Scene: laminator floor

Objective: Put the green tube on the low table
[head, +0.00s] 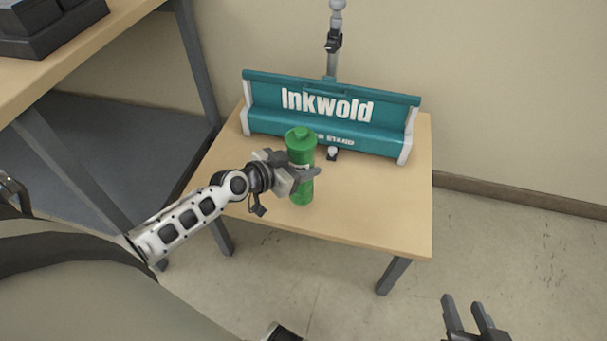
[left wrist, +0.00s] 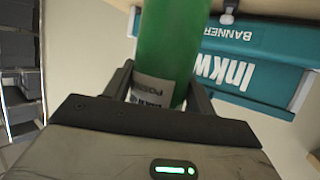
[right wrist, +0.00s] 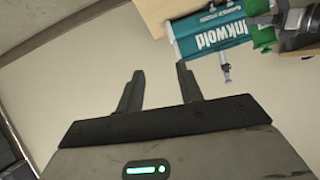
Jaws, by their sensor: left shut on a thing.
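The green tube (head: 300,146) is upright over the front left part of the low table (head: 375,215). My left gripper (head: 306,175) is shut around the tube's middle. In the left wrist view the tube (left wrist: 172,45) sits between the two fingers, with part of a white label showing. I cannot tell whether the tube's bottom touches the table top. My right gripper (head: 470,318) is open and empty, low at the right of the head view, away from the table. Its spread fingers (right wrist: 158,90) also show in the right wrist view.
A teal Inkwold banner stand (head: 330,112) with a pole (head: 333,60) occupies the back of the low table. A taller workbench (head: 75,62) with dark trays (head: 45,25) stands at the left. The table's front and right parts are clear.

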